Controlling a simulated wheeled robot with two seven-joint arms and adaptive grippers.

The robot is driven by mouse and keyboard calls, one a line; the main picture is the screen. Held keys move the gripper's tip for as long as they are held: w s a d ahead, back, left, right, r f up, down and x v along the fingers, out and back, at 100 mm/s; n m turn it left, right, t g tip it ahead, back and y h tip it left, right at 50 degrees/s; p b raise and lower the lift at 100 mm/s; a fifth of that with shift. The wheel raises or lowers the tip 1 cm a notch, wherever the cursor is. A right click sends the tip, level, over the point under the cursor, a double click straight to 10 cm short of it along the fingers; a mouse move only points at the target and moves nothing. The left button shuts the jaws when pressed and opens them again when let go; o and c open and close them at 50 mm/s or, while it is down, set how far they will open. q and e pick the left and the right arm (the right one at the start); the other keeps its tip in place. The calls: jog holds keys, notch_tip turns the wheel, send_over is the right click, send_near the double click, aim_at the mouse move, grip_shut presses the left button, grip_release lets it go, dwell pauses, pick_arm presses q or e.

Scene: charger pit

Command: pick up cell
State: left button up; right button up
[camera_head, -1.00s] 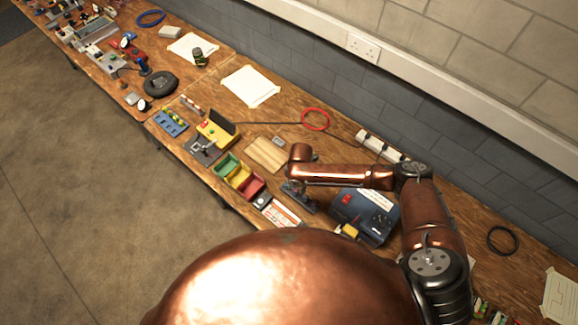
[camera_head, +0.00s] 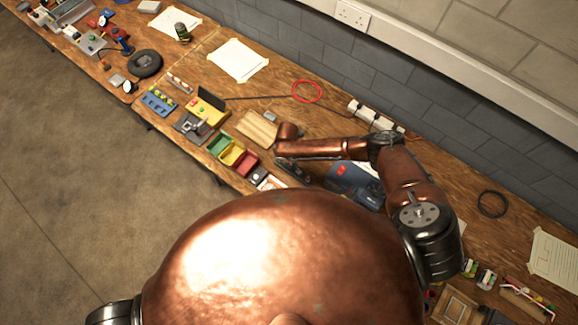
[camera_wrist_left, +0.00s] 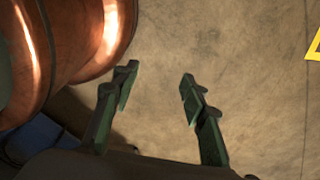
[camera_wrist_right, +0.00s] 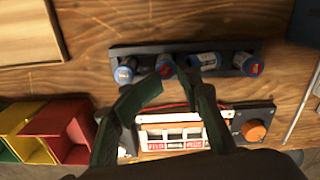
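Several cells with blue wrappers stand or lean in a long black holder (camera_wrist_right: 224,72) in the right wrist view. One has a red mark on its top (camera_wrist_right: 165,68); others sit to its left (camera_wrist_right: 125,72) and right (camera_wrist_right: 207,62). My right gripper (camera_wrist_right: 170,78) is over the holder, its fingers partly open, with the red-marked cell showing at the gap between the tips. I see no clear contact. In the head view my right gripper (camera_head: 290,163) hides most of the holder. My left gripper (camera_wrist_left: 160,78) is open and empty above the floor.
Red, yellow and green bins (camera_head: 232,154) and a wooden board (camera_head: 257,128) lie left of the holder. A device with an orange knob (camera_wrist_right: 190,132) sits in front of it. A blue box (camera_head: 352,184) stands to its right, partly under my right arm.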

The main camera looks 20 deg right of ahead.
jog(key=shift+s+d+f, duration=0.15)
jog(key=shift+d, duration=0.35)
jog(key=shift+s+d+f, duration=0.1)
jog(key=shift+d, duration=0.5)
jog(key=c, duration=0.3)
jog(key=shift+s, duration=0.1)
grip_shut()
jog(key=shift+w+r+b, duration=0.2)
jog(key=shift+r+b, duration=0.1)
jog(key=shift+r, duration=0.3)
pick_arm(q)
jog(key=w+f, duration=0.1)
jog(key=w+b, duration=0.1)
jog(key=w, duration=0.1)
jog(key=shift+w+d+f, duration=0.1)
jog(key=shift+f, duration=0.3)
pick_arm(e)
jog(key=s+a+r, duration=0.2)
jog(key=s+r, duration=1)
jog(key=s, duration=0.1)
jog(key=shift+s+a, duration=0.3)
jog(key=shift+s, duration=0.1)
jog(key=shift+c, duration=1.6)
grip_release()
jog(key=o, duration=2.1)
